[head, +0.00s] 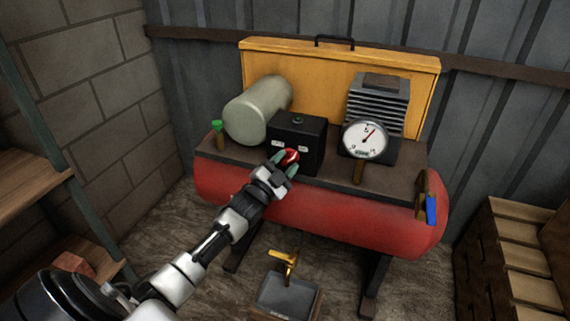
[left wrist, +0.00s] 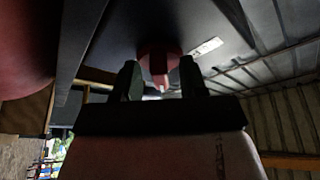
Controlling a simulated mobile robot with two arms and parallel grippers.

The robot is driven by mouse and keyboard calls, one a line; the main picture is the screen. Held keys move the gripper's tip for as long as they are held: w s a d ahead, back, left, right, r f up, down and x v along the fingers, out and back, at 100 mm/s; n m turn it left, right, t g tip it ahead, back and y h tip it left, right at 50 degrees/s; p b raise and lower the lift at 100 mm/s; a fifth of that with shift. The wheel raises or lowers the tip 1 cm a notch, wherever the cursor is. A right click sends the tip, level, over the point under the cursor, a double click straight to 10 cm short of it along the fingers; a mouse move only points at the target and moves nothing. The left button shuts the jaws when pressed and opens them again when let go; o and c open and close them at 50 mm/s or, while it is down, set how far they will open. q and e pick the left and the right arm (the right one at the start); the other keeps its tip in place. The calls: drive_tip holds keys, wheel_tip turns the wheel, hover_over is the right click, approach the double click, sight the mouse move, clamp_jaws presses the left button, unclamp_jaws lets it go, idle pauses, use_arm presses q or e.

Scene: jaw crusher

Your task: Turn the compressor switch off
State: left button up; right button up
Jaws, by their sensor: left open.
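The compressor has a red tank (head: 330,215) and a dark top plate. On the plate stands a black switch box (head: 312,130) with a red rotary switch (head: 291,156) on its front and small white labels above it. My left gripper (head: 284,162) is at the front of the box, its open fingers around or just before the red switch. In the left wrist view the red switch (left wrist: 158,62) shows between the two dark fingertips (left wrist: 160,82), with a white label beside it. I cannot tell whether the fingers touch it. My right gripper is not in view.
A pressure gauge (head: 365,139) stands right of the box, and a grey-green cylinder (head: 258,110) behind left. A green-capped valve (head: 219,134) is at the left end, a blue-handled one (head: 431,209) at the right. Shelves (head: 30,185) stand left, wooden crates (head: 515,260) right.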

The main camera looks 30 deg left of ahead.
use_arm(q)
clamp_jaws()
